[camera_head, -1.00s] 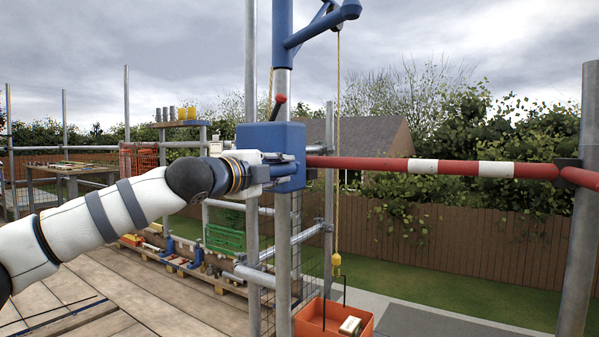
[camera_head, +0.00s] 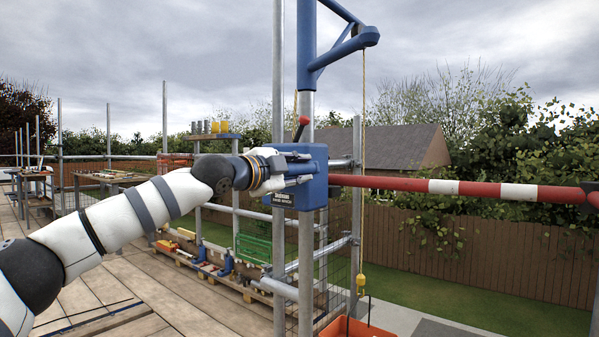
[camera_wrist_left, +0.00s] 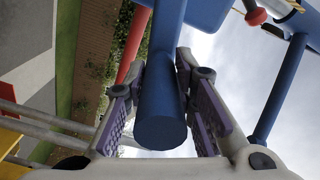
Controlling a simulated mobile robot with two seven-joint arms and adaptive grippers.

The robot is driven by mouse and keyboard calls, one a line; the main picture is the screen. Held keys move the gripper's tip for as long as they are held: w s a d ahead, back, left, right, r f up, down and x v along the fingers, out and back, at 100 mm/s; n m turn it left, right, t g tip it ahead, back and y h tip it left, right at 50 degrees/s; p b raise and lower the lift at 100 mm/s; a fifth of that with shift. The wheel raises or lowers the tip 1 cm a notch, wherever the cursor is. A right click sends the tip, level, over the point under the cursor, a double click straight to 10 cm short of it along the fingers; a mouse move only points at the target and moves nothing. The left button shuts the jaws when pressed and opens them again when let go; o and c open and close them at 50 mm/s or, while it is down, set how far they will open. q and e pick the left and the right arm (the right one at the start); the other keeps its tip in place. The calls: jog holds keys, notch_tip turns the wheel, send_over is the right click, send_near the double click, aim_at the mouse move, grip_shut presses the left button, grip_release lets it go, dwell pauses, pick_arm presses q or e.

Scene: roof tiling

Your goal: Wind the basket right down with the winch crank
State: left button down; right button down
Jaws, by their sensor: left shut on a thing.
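The blue winch box (camera_head: 316,186) is fixed to a scaffold pole in the head view, with a red-knobbed lever (camera_head: 302,122) on top. My left gripper (camera_head: 287,172) is at the box's left side. In the left wrist view its purple-padded fingers lie on both sides of the blue crank handle (camera_wrist_left: 161,118), shut on it. The orange basket (camera_head: 350,327) hangs below right of the winch; the bottom frame edge cuts it off. A yellow rope (camera_head: 364,170) runs down to a yellow hook weight (camera_head: 361,281) above it. My right gripper is out of view.
A red-and-white guard rail (camera_head: 480,189) runs right from beside the winch. Scaffold poles (camera_head: 278,70) and tubes stand close around it. A pallet of goods with a green crate (camera_head: 254,249) lies behind. Plank decking (camera_head: 150,270) is mostly clear at lower left.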

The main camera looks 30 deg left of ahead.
pick_arm(q)
jog(key=shift+d+r, duration=0.15)
jog(key=shift+r, duration=0.1)
jog(key=c, duration=1.4)
grip_release()
jog(key=shift+c, duration=0.2)
jog(key=shift+o, duration=0.5)
jog(key=shift+w+f, duration=0.1)
jog(key=shift+f, duration=0.05)
jog(key=s+a, duration=0.1)
jog(key=s, duration=1.1)
